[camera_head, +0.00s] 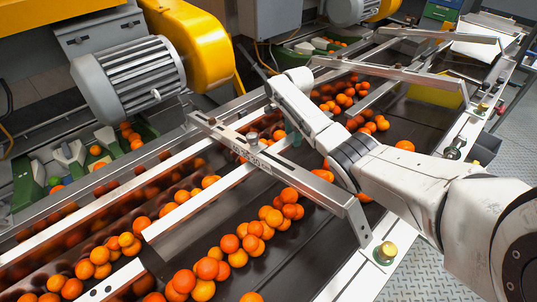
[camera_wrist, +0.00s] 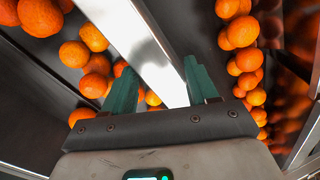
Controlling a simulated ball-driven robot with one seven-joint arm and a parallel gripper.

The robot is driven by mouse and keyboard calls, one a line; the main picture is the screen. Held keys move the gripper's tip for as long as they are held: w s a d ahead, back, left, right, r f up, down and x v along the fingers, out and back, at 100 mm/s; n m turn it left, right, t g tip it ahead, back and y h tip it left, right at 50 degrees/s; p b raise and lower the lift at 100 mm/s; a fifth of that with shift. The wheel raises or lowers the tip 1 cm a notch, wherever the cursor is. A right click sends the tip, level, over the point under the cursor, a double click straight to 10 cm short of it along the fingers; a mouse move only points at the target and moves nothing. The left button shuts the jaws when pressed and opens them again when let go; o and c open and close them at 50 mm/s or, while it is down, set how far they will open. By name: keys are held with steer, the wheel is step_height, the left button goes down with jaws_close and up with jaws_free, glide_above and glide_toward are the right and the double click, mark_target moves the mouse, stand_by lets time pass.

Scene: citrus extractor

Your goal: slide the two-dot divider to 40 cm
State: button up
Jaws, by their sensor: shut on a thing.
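A pale metal divider bar (camera_head: 205,198) runs lengthwise over the dark belt and under a cross beam (camera_head: 300,182). A number scale (camera_head: 254,160) is on the beam, too small to read surely. My gripper (camera_head: 293,138) is low behind the beam, partly hidden by my wrist. In the wrist view its teal fingers (camera_wrist: 159,68) stand on either side of a bright metal bar (camera_wrist: 140,40) and are shut on it.
Oranges (camera_head: 238,248) lie in rows on both sides of the divider, some close to the fingers. Another long divider (camera_head: 95,205) lies to the left. A knob (camera_head: 252,136) stands on the beam. More beams (camera_head: 390,72) cross farther back. A grey motor (camera_head: 128,80) stands at the left.

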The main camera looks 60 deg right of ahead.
steer(key=shift+w+d+f+b, duration=0.15)
steer(key=shift+w+b, duration=0.3)
steer(key=shift+b, duration=0.3)
steer(key=shift+w+d+f+b, duration=0.15)
steer(key=shift+w+b, duration=0.35)
steer(key=shift+b, duration=0.3)
steer(key=shift+w+d+f+b, duration=0.15)
steer(key=shift+w+b, duration=0.3)
steer(key=shift+b, duration=0.3)
steer(key=o, duration=1.1)
steer(key=shift+r, duration=0.1)
steer(key=shift+o, duration=0.2)
step_height(320, 180, up, 11)
steer(key=shift+p, duration=0.35)
